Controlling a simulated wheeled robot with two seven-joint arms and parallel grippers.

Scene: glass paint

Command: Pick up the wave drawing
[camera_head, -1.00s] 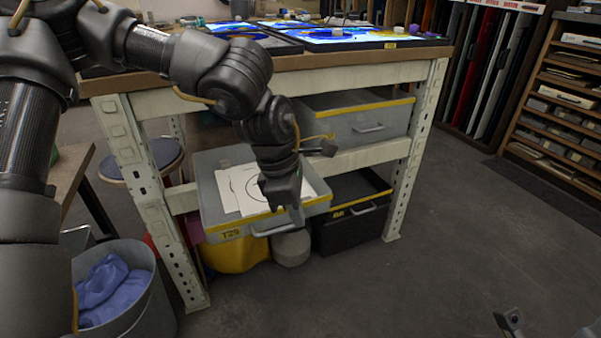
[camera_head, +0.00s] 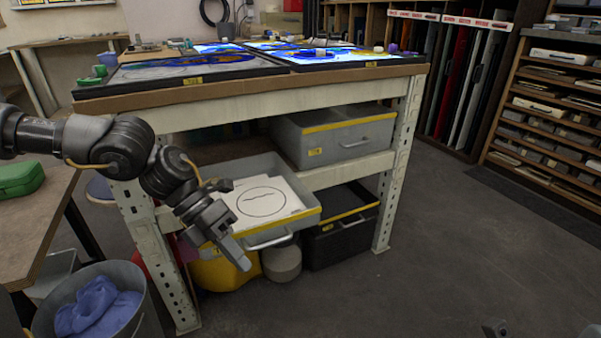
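A white paper drawing (camera_head: 270,207) with a circle and a short wavy line inside lies on other white sheets in an open grey drawer (camera_head: 308,206). The drawer sticks out from under the workbench. My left gripper (camera_head: 243,262) hangs at the drawer's front left, tilted down, outside its front edge. No paper shows in it. Its fingertips are small and seen from the side, so I cannot tell whether they are apart. My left wrist covers the drawer's left corner. Only a small dark part of my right gripper (camera_head: 496,328) shows at the bottom right edge.
The workbench (camera_head: 300,85) bears glass panels with blue and yellow paint. A closed grey drawer (camera_head: 345,135) and a black bin (camera_head: 343,235) are beside the open drawer. A bucket with blue cloth (camera_head: 98,308) stands at the lower left. The floor at right is clear.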

